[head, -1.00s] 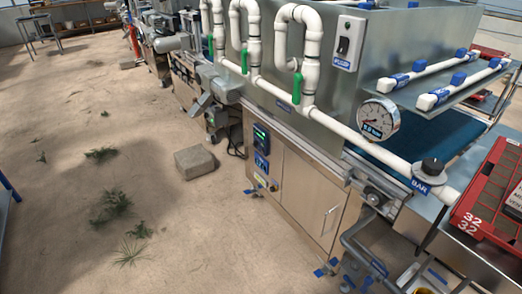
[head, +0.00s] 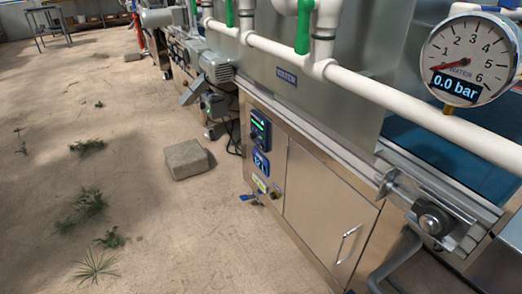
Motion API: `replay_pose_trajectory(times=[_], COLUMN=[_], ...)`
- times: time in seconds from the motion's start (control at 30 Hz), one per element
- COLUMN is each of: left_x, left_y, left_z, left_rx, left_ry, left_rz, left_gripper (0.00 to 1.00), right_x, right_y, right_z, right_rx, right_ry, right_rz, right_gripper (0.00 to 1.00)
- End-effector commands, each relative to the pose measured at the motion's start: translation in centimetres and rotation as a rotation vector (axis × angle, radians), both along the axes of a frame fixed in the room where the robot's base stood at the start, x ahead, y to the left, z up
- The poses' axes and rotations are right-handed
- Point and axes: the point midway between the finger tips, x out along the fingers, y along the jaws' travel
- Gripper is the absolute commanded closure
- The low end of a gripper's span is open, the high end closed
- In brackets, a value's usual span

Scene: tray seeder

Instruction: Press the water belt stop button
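A steel cabinet (head: 326,205) stands under the water unit. On its left face is a dark control box (head: 260,129) with a small green display. Below it is a blue panel (head: 261,163) with white markings, then a small yellow label (head: 260,184) and a small round fitting (head: 276,192). I cannot make out which of these is the stop button; the details are too small. Neither of my grippers is in view.
A round gauge (head: 468,58) reads 0.0 bar beside a white pipe (head: 420,112). A rail with a black roller end (head: 434,220) juts out at right. A stone block (head: 187,159) lies on the floor left of the cabinet. The floor further left is mostly clear, with weeds.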

Motion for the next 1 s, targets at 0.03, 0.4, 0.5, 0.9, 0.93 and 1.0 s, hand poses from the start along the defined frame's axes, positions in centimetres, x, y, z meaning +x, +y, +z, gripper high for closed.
replay_pose_trajectory(times=[0.03,0.4,0.5,0.9,0.93,1.0], left_x=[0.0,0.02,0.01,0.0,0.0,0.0], left_y=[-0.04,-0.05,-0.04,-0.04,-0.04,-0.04], left_z=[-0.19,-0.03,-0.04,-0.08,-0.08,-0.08], left_rx=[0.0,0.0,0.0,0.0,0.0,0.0], left_ry=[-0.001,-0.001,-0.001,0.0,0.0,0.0], left_rz=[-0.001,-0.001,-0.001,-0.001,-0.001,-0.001], left_gripper=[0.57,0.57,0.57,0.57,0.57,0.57], right_x=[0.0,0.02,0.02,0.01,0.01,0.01], right_y=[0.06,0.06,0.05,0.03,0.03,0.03], right_z=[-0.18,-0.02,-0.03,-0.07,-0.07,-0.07], right_rx=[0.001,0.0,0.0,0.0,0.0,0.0], right_ry=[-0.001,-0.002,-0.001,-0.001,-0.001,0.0], right_rz=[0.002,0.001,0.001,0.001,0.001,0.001], right_gripper=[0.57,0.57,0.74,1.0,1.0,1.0])
